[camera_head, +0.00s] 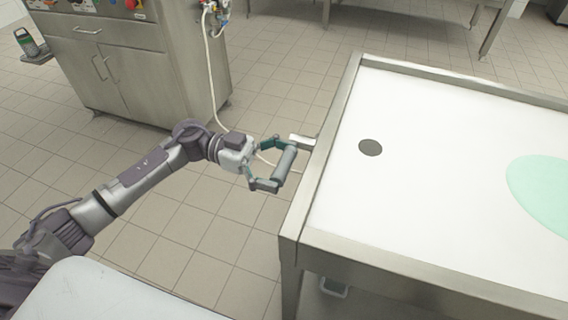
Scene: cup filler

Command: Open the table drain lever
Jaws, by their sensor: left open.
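The steel table (331,166) with a white top stands at the right, with a dark round drain (370,148) near its left edge. A metal lever piece (302,141) sticks out from the table's left side. My right gripper is out of view.
Pale green liquid (540,188) lies on the table top at the right. A steel cabinet (130,75) stands at the back left, and a white hose (211,80) hangs from it to the floor. Tiled floor (200,215) is clear around my left arm.

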